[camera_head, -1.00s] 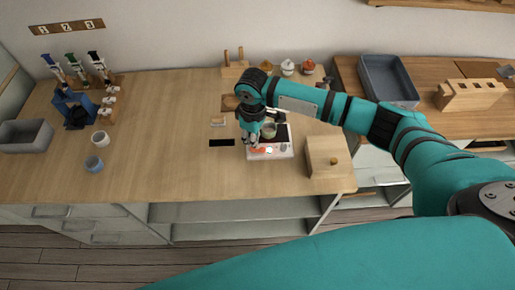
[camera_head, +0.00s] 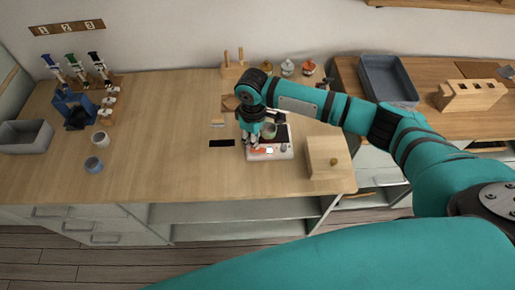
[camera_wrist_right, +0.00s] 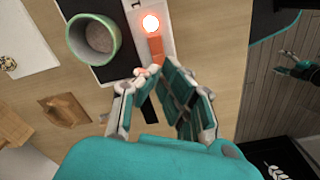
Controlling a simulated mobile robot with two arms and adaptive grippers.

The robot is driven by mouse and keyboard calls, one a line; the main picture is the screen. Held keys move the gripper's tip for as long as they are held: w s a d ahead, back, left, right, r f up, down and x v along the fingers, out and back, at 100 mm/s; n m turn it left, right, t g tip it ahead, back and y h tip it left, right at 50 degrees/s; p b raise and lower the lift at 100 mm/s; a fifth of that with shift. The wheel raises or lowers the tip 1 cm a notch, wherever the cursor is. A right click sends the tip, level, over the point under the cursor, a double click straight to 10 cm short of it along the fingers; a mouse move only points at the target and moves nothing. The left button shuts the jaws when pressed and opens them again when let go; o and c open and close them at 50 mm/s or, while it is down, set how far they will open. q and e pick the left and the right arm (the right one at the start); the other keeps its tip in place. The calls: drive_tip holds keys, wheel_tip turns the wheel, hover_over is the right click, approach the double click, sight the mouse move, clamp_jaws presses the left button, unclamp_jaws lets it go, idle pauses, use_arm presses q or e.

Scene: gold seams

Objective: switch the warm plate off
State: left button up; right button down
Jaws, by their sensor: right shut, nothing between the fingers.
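The warm plate (camera_head: 284,154) is a white base with a dark top, standing near the middle of the counter. In the right wrist view its white front strip (camera_wrist_right: 166,12) carries a round lamp (camera_wrist_right: 151,23), glowing orange-red, and an orange switch (camera_wrist_right: 156,46). A green cup (camera_wrist_right: 94,39) stands on the dark top; it also shows in the head view (camera_head: 269,131). My right gripper (camera_head: 252,146) is shut and empty, low over the plate's left front. In the wrist view its fingertips (camera_wrist_right: 154,72) are close to the switch's end; contact cannot be told. My left gripper is out of view.
A wooden box with a knob (camera_head: 328,155) stands close right of the plate. A black strip (camera_head: 222,143) lies to its left. Jars (camera_head: 287,68) stand behind. The left counter has free room before the small cups (camera_head: 94,164).

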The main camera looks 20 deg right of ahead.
sight(254, 150)
drive_tip(key=shift+f+b, duration=0.6)
drive_tip(key=shift+f, duration=1)
idle(0.6)
wheel_tip(254, 150, up, 7)
drive_tip(key=p, duration=0.8)
drive_tip(key=shift+r, duration=0.1)
idle(0.5)
